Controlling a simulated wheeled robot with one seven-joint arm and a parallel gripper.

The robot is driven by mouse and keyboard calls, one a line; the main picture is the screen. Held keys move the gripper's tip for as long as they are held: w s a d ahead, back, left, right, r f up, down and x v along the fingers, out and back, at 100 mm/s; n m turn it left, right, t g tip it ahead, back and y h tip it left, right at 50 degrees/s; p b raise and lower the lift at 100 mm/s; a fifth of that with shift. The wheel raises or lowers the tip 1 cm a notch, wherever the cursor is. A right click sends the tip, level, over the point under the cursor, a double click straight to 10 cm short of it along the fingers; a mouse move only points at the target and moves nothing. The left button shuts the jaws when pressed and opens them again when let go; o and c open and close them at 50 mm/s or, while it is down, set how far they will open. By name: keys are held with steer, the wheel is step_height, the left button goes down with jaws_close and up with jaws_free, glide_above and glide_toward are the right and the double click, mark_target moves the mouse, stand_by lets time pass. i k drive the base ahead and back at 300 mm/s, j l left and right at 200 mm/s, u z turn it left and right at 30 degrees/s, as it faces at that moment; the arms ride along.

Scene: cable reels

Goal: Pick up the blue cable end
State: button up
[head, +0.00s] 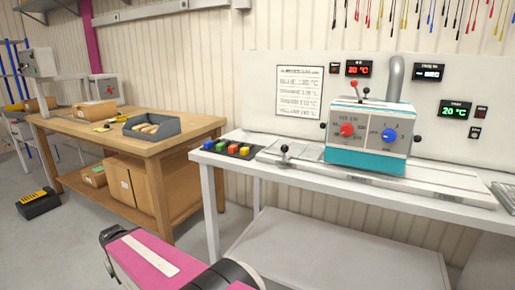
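Several thin cables with coloured ends hang along the top right of the wall in the head view. They are red, yellow, black and blue, and the top edge of the picture cuts them off. A thin blue cable (431,13) hangs among them, but it is too small for me to make out its end clearly. I cannot tell which one the task means. My gripper is not in view. A pink and black part of my own body shows at the bottom.
A white bench carries a teal and grey machine (367,137) with red and blue knobs, and a black tray (233,156) of coloured buttons. A wooden table (180,130) at left holds a grey bin (152,128). A black and yellow box (38,203) lies on the floor.

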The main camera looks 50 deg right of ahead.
mark_target(208, 144)
steer(key=l+z, duration=0.15)
steer(key=z, duration=1.35)
